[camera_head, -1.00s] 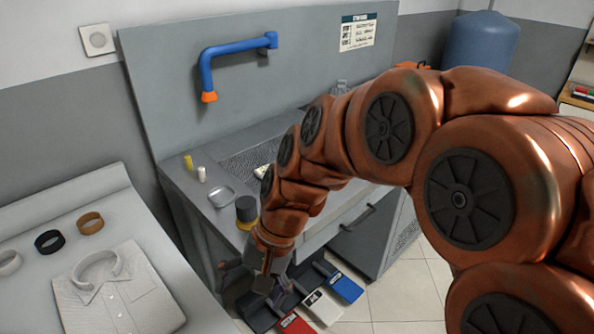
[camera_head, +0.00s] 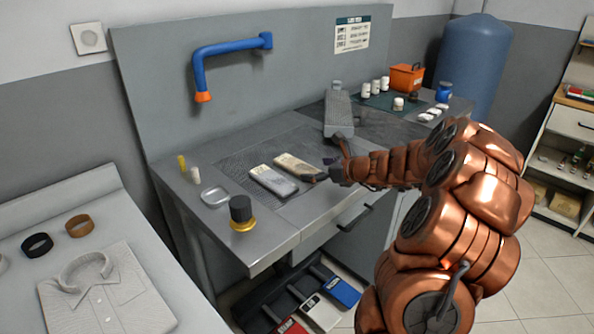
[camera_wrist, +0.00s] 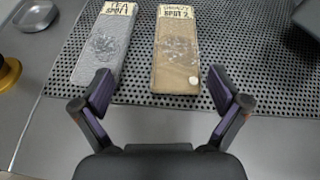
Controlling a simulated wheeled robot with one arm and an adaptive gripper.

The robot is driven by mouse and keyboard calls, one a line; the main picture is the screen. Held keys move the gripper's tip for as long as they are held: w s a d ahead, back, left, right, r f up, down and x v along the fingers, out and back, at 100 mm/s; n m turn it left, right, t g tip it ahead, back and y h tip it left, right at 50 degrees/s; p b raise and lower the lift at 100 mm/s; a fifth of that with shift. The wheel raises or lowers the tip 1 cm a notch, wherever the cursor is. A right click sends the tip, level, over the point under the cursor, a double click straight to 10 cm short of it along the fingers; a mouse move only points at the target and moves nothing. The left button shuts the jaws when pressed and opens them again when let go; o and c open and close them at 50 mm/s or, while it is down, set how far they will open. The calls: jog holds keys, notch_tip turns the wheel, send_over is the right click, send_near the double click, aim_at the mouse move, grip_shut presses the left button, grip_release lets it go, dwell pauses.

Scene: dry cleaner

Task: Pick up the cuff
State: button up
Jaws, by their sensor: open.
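No piece is plainly marked as the cuff. Two flat fabric strips lie on the worktop: a grey one (camera_head: 270,183) labelled as a tea spot and a tan one (camera_head: 299,166) labelled as a gravy spot. In the wrist view, the grey strip (camera_wrist: 104,48) is upper left and the tan strip (camera_wrist: 176,58) upper middle, with a small white bit at its near right corner. My gripper (camera_head: 328,160) is open and empty, at the right of the tan strip. In the wrist view, its spread fingers (camera_wrist: 165,90) are on the near side of both strips.
Black and tan bands (camera_head: 79,225) and a folded shirt (camera_head: 104,292) lie on the left table. A dark knob-like pot (camera_head: 241,211) and a shallow dish (camera_head: 214,196) stand left on the worktop. White jars, an orange box (camera_head: 405,78) and a grey block (camera_head: 338,112) are behind.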

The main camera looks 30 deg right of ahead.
aim_at(302, 168)
jog(key=shift+d+f+m+h, duration=0.15)
jog(key=shift+d+m, duration=0.1)
jog(key=shift+d, duration=0.25)
jog(key=shift+d+f+m+h, duration=0.15)
jog(key=shift+d+m, duration=0.1)
jog(key=shift+d, duration=0.2)
jog(key=shift+w+d+f, duration=0.15)
jog(key=shift+d, duration=0.1)
jog(key=shift+a+r+p+x, duration=0.15)
jog(key=shift+p+x, duration=0.15)
jog(key=shift+x, duration=1.55)
jog(key=shift+a+r+p+x, duration=0.15)
jog(key=shift+p+x, duration=0.1)
jog(key=shift+x, duration=1.6)
jog(key=shift+w, duration=0.1)
jog(key=c, duration=1.1)
jog(key=shift+c, duration=0.3)
jog(key=shift+r, duration=0.1)
